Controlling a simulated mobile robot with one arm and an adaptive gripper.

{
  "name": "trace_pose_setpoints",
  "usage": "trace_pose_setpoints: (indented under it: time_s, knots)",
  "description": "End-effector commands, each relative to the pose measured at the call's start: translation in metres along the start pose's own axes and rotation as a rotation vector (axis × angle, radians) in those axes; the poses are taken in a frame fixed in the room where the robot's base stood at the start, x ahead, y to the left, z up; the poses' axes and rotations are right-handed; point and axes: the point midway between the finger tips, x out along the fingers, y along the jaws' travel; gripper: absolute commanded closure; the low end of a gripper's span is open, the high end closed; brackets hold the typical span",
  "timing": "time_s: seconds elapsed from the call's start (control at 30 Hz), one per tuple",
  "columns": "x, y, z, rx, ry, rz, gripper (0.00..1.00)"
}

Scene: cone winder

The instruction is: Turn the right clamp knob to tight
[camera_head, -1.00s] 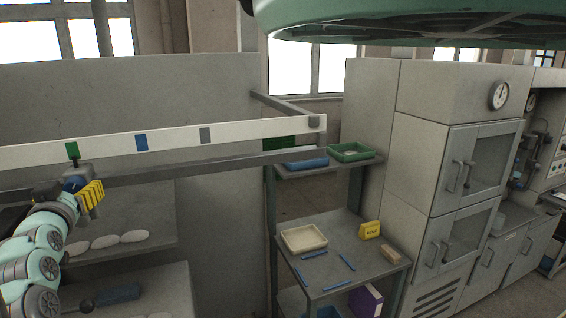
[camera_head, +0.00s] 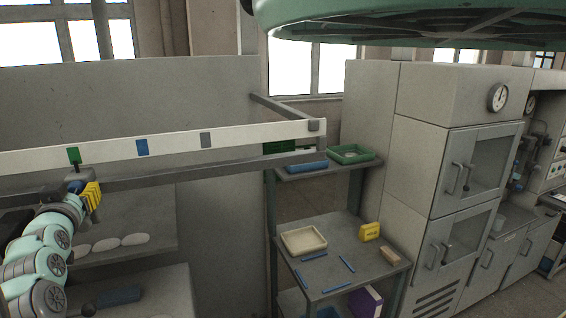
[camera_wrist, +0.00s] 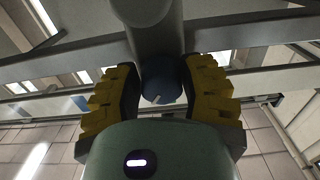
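A round blue knob (camera_wrist: 163,82) with a small white mark shows in the middle of the wrist view. It sits between the two yellow fingers of my gripper (camera_wrist: 163,92), whose dark inner pads appear to touch its sides. In the head view the blue knob (camera_head: 76,187) is at the left, just below the green label on the white rail, and my gripper (camera_head: 92,194) is at it. The fingers partly hide the knob there. I cannot read any tight or loose marking.
The white rail (camera_head: 250,136) with green, blue and grey labels runs above my gripper, with a grey beam (camera_head: 215,172) below it. White oval pieces (camera_head: 105,243) lie on a shelf beneath. A shelf rack (camera_head: 345,245) with trays and cabinets (camera_head: 455,150) stand further right.

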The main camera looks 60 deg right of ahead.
Motion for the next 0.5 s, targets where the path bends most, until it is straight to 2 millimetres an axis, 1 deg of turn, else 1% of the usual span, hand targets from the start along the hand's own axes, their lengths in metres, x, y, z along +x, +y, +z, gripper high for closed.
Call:
trace_pose_setpoints:
  time_s: [0.03, 0.33, 0.37, 0.5]
  knots:
    - [-0.0001, -0.0003, 0.0, 0.0, 0.0, -0.001, 0.67]
    - [-0.0002, -0.0009, 0.0001, 0.0, 0.0, -0.002, 0.98]
    - [-0.0002, -0.001, 0.0002, 0.0, -0.001, -0.002, 0.99]
    - [-0.0002, -0.0013, 0.0015, -0.007, -0.001, -0.002, 1.0]
